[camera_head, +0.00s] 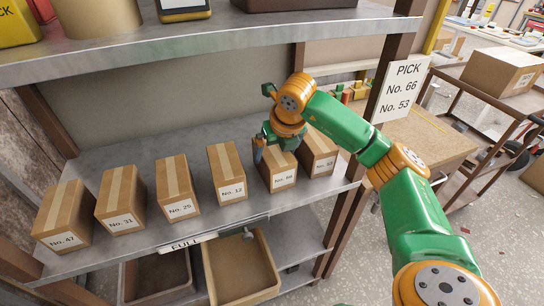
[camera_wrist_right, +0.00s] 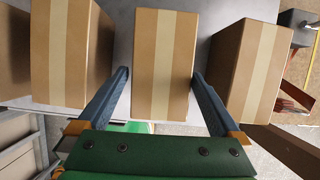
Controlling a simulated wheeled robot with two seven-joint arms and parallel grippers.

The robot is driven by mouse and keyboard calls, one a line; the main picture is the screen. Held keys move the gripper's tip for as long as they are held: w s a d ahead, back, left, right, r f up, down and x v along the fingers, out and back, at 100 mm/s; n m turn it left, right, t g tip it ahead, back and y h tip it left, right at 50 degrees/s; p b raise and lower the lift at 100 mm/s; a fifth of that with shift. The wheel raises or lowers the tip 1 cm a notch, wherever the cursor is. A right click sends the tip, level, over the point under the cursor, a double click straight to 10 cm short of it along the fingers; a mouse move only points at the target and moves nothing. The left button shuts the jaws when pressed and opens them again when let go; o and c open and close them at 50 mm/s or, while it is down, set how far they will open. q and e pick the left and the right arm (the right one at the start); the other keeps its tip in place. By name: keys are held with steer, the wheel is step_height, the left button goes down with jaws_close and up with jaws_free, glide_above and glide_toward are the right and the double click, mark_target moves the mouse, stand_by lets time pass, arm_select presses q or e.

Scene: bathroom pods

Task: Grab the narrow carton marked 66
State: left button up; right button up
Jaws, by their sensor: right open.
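The narrow carton (camera_head: 279,177), whose small label looks like No. 66, stands upright on the metal shelf, fifth from the left in its row. My right gripper (camera_head: 272,147) is over its top and hides part of it. In the right wrist view the carton (camera_wrist_right: 164,55) lies between the two open fingers of the gripper (camera_wrist_right: 161,78), one along each side. Narrow gaps show between fingers and carton, so it is not clamped. My left gripper is not in view.
The No. 12 carton (camera_head: 227,173) stands close on the left and another carton (camera_head: 319,150) close on the right. More numbered cartons stand further left. An upper shelf (camera_head: 200,50) hangs above. A sign (camera_head: 402,88) reads PICK No. 66, No. 53.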

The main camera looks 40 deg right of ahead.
steer(key=shift+w+d+r, duration=0.15)
steer(key=shift+w+d, duration=0.05)
steer(key=shift+w, duration=0.35)
steer(key=p+x, duration=0.1)
steer(key=x, duration=0.4)
steer(key=shift+f, duration=0.25)
steer(key=shift+f+b, duration=0.2)
steer(key=shift+b, duration=0.1)
steer(key=c, duration=1.6)
